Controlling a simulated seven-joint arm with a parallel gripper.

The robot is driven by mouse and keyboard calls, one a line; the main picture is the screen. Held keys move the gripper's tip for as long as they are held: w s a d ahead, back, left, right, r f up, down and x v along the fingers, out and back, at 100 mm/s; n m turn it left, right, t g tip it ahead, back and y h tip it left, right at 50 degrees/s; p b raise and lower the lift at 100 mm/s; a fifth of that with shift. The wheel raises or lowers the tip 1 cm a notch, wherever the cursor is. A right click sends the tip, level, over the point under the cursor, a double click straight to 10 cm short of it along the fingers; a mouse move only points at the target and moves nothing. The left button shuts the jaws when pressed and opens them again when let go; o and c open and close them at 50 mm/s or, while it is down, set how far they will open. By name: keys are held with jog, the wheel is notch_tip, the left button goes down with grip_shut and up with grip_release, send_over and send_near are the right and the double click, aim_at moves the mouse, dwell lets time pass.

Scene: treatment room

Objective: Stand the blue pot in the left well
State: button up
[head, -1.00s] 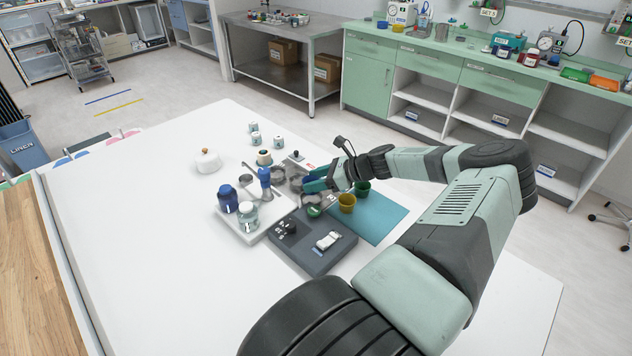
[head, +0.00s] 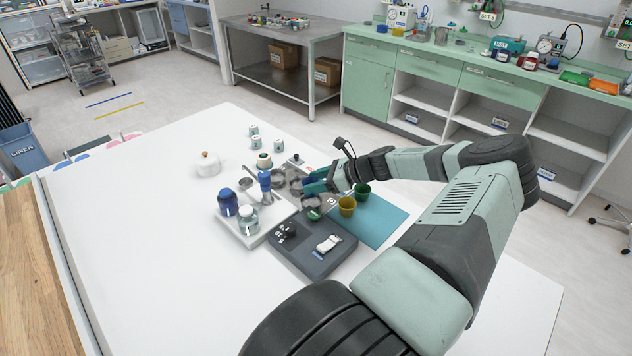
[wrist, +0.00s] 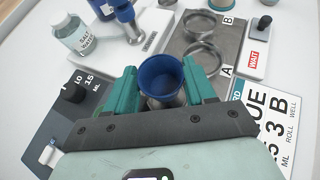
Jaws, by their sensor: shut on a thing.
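The blue pot (wrist: 161,75) is between the two teal fingers of my gripper (wrist: 162,84) in the wrist view, its open mouth facing the camera. My gripper is shut on it. The metal plate (wrist: 188,20) has round wells, with rings marked A (wrist: 203,58) and B (wrist: 199,24), just beyond the pot. I cannot tell whether the pot's base touches anything. In the head view my gripper (head: 312,186) is low beside the ringed wells (head: 296,188), and the fingers largely hide the pot.
A white tray (head: 243,236) with a dark blue jar (head: 227,202) and a clear bottle (head: 248,219) stands left. A dark grey block (head: 312,262) is in front. Yellow (head: 347,206) and green (head: 362,190) pots stand right, by a teal mat (head: 385,222). The table's left part is mostly clear.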

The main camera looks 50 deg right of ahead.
jog(key=o, duration=0.7)
jog(key=shift+o, duration=0.2)
jog(key=v, duration=1.1)
dwell(0.5)
